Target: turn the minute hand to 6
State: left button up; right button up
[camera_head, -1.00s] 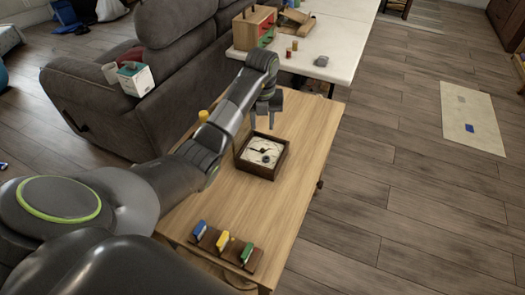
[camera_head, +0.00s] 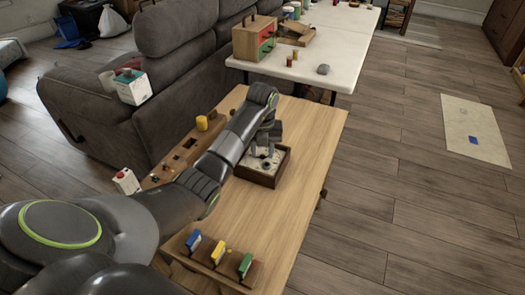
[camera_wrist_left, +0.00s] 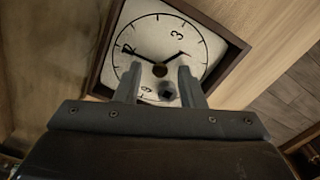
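The clock (camera_head: 272,177) is a square dark-framed box with a white face, lying face up on the wooden table. In the left wrist view its face (camera_wrist_left: 150,32) shows a "3" near the top and a "12" at the left. A long dark hand (camera_wrist_left: 139,57) points to the 12; a short hand (camera_wrist_left: 174,60) points to the upper right. A dark knob (camera_wrist_left: 167,90) sits low on the face. My left gripper (camera_head: 265,152) is over the clock; in the left wrist view its open fingers (camera_wrist_left: 160,78) straddle the hub, with nothing gripped. The 6 is not visible. My right gripper is out of view.
A rack with blue, yellow and green blocks (camera_head: 218,252) stands at the table's near edge. A grey sofa (camera_head: 100,120) and a white table (camera_head: 345,62) are beyond. The wooden table's right side is clear.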

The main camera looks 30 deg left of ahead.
pick_arm(q)
grip_shut()
